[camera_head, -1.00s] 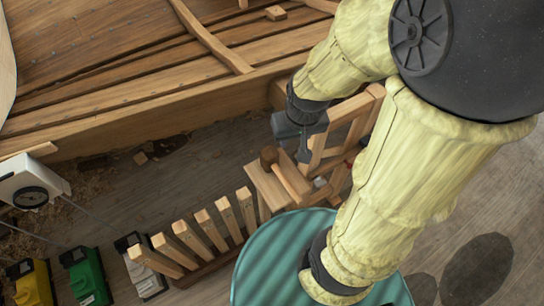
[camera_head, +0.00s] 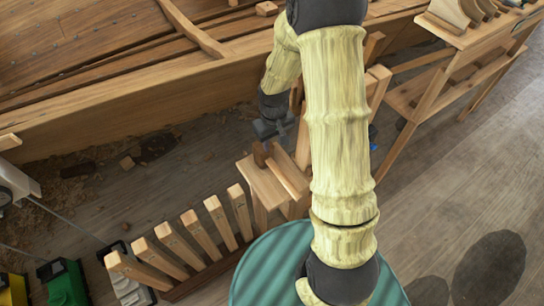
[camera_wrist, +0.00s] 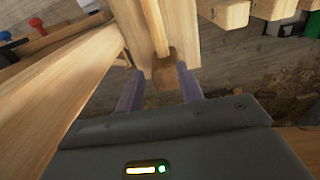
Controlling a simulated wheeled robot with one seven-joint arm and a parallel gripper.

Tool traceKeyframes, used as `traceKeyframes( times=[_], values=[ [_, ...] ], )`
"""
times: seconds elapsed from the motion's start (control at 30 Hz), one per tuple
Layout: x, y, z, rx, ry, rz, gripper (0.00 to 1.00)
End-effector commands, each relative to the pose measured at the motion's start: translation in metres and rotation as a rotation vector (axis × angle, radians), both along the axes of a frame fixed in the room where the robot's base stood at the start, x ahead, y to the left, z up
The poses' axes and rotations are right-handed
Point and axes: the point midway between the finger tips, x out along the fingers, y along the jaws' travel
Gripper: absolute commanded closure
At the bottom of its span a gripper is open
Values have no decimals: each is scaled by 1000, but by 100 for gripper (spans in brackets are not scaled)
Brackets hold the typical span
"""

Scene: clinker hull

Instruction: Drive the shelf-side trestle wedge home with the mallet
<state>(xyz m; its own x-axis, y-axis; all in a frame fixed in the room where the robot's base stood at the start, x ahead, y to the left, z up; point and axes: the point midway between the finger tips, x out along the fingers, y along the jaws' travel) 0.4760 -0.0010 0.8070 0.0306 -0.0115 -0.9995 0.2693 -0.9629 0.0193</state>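A wooden mallet (camera_head: 288,178) lies on a small wooden stool (camera_head: 262,187), its darker head toward the hull and its pale handle toward me. My gripper (camera_head: 272,128) is just beyond the mallet's head, on the hull side. In the wrist view my gripper (camera_wrist: 160,88) has its two fingers spread apart. A brown block that looks like the mallet head (camera_wrist: 166,74) shows between and past the fingertips, with no clear contact. A wooden trestle (camera_head: 378,85) stands by the hull, partly hidden by my arm. I cannot make out the shelf-side wedge.
The planked hull (camera_head: 120,95) fills the back left. A row of upright wooden pieces (camera_head: 200,232) stands left of the stool. A wooden shelf bench (camera_head: 440,85) is at the back right. The floor (camera_head: 460,190) at right is clear.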

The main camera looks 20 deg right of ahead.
Motion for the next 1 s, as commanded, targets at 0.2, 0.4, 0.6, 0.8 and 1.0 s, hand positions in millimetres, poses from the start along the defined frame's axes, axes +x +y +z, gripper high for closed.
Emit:
traceKeyframes(
  times=[0.2,0.4,0.6,0.8,1.0],
  values=[
    [15,1,-56,11,32,39,63],
    [15,1,-54,11,32,42,63],
    [15,1,-56,11,32,41,63],
    [15,1,-69,11,32,41,63],
    [15,2,-89,11,32,42,63]
  ],
)
